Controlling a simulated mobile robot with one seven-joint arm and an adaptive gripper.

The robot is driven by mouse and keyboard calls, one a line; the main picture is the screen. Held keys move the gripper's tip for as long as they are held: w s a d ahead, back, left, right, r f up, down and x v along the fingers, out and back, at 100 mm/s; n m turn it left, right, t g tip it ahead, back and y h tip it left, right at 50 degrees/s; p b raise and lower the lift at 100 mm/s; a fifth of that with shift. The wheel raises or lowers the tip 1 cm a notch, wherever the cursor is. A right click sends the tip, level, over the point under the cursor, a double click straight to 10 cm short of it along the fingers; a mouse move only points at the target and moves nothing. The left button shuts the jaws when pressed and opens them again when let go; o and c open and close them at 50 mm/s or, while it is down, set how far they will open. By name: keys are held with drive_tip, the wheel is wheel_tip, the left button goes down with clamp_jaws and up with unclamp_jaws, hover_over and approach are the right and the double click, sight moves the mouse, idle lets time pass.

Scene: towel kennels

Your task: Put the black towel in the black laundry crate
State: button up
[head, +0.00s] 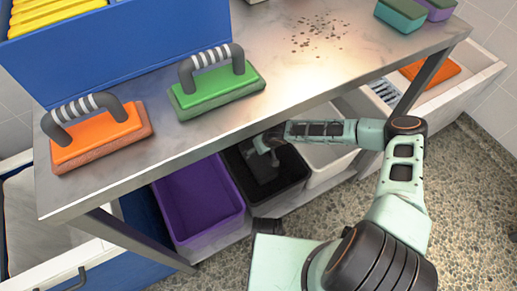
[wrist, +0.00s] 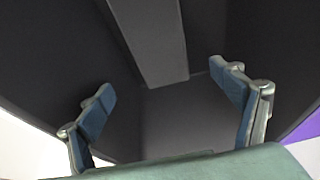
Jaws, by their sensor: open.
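The black laundry crate (head: 237,165) stands under the metal table, between a purple and a white crate. My gripper (head: 268,150) reaches down into it from above. In the wrist view the dark inside of the crate (wrist: 60,60) fills most of the picture. My gripper (wrist: 165,105) is open there, with nothing between its fingers. A dark grey flat strip, which looks like the folded black towel (wrist: 152,40), lies inside the crate beyond the fingers and apart from them. The dark tones make its outline hard to read in the head view.
The purple crate (head: 200,200) is left of the black one, the white crate (head: 325,160) right. The table edge hangs close above my forearm. On the table are an orange brush (head: 98,138), a green brush (head: 217,92) and a blue bin (head: 110,50).

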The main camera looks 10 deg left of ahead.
drive_tip(key=shift+p+v, duration=0.5)
drive_tip(key=shift+v, duration=2.3)
